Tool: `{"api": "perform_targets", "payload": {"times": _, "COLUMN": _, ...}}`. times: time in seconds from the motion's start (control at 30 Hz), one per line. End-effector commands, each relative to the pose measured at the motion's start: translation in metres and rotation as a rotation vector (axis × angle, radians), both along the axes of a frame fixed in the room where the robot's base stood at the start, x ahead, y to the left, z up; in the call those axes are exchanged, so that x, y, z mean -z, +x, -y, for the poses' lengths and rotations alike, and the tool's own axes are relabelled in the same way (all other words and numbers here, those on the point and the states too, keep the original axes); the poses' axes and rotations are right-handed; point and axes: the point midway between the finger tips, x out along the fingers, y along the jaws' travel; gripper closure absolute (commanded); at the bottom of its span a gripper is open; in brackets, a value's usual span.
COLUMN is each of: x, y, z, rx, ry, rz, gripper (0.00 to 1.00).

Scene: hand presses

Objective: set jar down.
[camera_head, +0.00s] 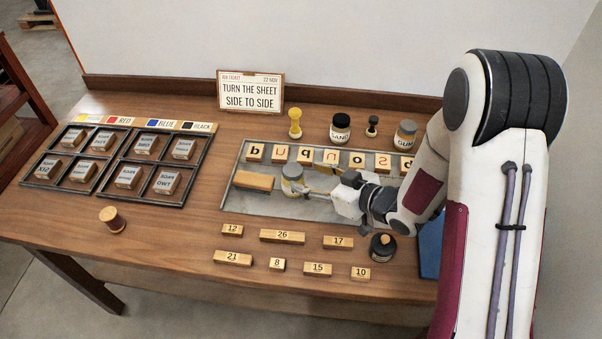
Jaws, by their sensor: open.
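A grey jar with a pale yellowish label (292,180) stands upright in the metal-edged tray (232,197), beside a wooden block (254,181). My gripper (308,188) is open and reaches in from the right at the jar's side. Its fingers are small in this view, and I cannot tell whether they touch the jar. The jar's base is partly hidden by the fingers. My arm covers the right end of the tray.
Lettered tiles (282,153) line the tray's back. Behind stand a yellow piece (295,122), a SAND jar (340,127) and a GUM jar (405,134). Compartment trays (108,170) fill the left.

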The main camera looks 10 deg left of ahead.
Motion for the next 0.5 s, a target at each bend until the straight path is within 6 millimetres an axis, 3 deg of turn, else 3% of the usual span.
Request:
{"api": "perform_targets", "payload": {"times": 0.2, "x": -0.012, "y": -0.015, "z": 0.022, "rx": 0.003, "ry": 0.001, "rz": 0.001, "gripper": 0.49}}
{"api": "perform_targets", "payload": {"times": 0.5, "x": -0.019, "y": -0.026, "z": 0.036, "rx": 0.001, "ry": 0.001, "rz": 0.001, "gripper": 0.49}}
